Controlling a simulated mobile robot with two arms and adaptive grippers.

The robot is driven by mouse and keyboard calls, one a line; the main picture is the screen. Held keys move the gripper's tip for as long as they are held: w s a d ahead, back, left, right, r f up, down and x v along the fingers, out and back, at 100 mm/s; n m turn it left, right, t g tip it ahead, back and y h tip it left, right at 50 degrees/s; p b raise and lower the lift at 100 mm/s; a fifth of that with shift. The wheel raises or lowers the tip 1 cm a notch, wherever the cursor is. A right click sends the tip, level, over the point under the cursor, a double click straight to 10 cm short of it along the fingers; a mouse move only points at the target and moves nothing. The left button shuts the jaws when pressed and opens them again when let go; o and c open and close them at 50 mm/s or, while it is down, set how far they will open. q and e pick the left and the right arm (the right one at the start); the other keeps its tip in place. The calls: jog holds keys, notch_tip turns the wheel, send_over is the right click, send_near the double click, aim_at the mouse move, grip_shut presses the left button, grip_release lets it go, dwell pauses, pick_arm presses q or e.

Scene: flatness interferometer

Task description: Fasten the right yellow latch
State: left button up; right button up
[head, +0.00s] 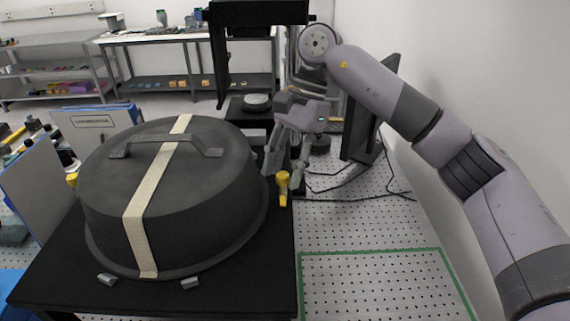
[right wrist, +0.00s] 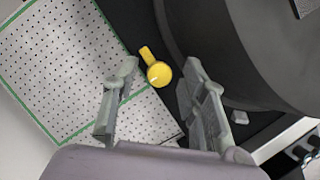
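The right yellow latch (head: 283,187) stands at the right edge of the black table (head: 262,283), beside the large dark round lid (head: 210,217). In the right wrist view the yellow latch (right wrist: 158,73) shows its round end and a short arm. My right gripper (head: 284,172) points down just behind and above the latch. Its two fingers are spread, and in the right wrist view (right wrist: 160,68) the latch appears between the fingertips with gaps on both sides. I cannot tell how far the tips are above it. Another yellow latch (head: 72,180) shows partly at the lid's left. My left gripper is not in view.
A cream strap (head: 150,205) and a handle (head: 168,143) cross the lid top. Grey blocks (head: 190,284) sit along the table front. A dark upright panel (head: 365,125) and cables stand behind on the right. A green-outlined area (head: 380,285) of perforated floor is clear.

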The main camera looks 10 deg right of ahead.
jog(key=shift+c, duration=0.2)
grip_shut()
dwell(0.3)
